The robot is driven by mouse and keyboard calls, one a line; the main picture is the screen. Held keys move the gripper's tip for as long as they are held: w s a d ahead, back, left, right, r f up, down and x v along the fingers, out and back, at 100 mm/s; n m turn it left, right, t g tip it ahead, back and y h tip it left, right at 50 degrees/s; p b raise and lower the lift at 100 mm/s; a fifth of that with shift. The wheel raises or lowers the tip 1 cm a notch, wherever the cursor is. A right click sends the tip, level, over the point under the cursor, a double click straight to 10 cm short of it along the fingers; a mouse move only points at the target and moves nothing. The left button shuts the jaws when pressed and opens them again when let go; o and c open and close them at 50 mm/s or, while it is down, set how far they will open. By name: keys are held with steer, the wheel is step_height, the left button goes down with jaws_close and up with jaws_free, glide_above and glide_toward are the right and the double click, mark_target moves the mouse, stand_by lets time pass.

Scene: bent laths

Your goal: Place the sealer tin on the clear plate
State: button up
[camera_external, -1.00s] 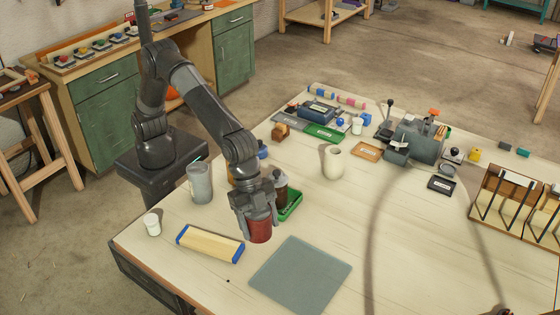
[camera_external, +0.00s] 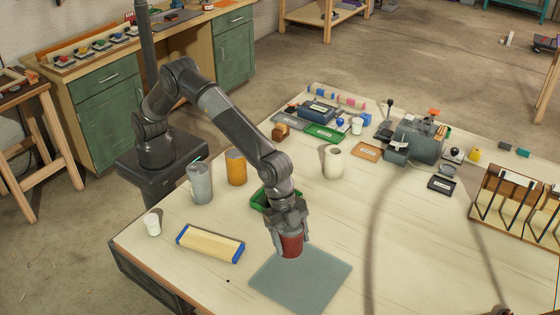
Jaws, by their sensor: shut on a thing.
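A dark red tin (camera_external: 291,246), which I take to be the sealer tin, is held upright between the fingers of my gripper (camera_external: 289,238). My gripper is shut on it and covers its top and sides. A flat grey-blue, slightly see-through plate (camera_external: 300,284) lies on the table's near side; I take it to be the clear plate. The tin is over the far edge of this plate in the picture. I cannot tell whether its base touches the plate or hangs just above it.
A wooden block with blue ends (camera_external: 210,243) lies left of the plate. A green tray (camera_external: 260,201) sits behind my gripper, partly hidden. A grey tumbler (camera_external: 200,183), an orange tin (camera_external: 236,167) and a cream vase (camera_external: 333,162) stand farther back. The table right of the plate is clear.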

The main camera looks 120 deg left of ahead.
mark_target(291, 245)
steer(key=shift+f, duration=1.85)
steer(key=shift+f, duration=0.1)
steer(key=o, duration=1.2)
steer(key=shift+f, duration=0.1)
